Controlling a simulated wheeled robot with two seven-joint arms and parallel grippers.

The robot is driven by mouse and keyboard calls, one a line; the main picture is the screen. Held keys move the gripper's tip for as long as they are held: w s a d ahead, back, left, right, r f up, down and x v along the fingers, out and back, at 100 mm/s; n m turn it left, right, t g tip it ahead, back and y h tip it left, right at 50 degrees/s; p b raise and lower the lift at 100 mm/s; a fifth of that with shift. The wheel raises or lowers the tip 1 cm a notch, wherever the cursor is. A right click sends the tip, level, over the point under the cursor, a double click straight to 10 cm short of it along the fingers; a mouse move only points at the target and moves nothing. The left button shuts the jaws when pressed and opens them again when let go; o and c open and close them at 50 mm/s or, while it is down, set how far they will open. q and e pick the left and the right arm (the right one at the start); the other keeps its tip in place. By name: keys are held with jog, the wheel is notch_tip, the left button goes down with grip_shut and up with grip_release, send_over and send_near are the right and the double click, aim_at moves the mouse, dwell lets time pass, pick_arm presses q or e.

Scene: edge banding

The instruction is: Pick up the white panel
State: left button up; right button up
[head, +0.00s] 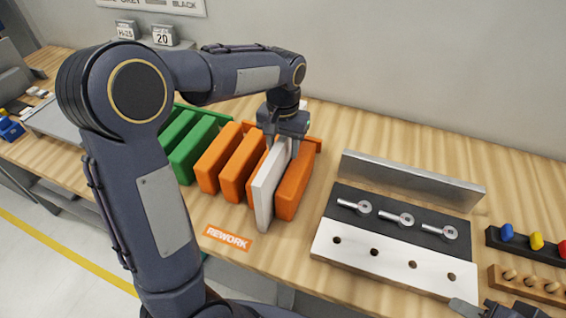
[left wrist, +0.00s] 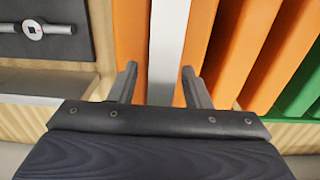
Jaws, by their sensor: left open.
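The white panel (head: 264,190) stands on edge among orange panels, in the slot section behind the REWORK label. My left gripper (head: 283,146) is above its far part, pointing down, open, with one finger on each side of the panel's top edge. In the left wrist view the white panel (left wrist: 167,45) runs between the two spread fingertips (left wrist: 159,76), with a gap on both sides. Whether the fingers touch it is not clear; they look apart. Part of my right gripper (head: 495,309) shows at the bottom right corner, its jaws mostly cut off.
Orange panels (head: 296,185) stand close on both sides of the white one; green panels (head: 193,148) stand further left. An orange REWORK label (head: 228,238) is in front. A metal fixture (head: 395,238) with several pins is to the right, near coloured knobs (head: 536,241).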

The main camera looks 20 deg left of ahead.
pick_arm(q)
jog(key=shift+f, duration=0.1)
jog(key=shift+c, duration=0.2)
grip_shut()
dwell(1.2)
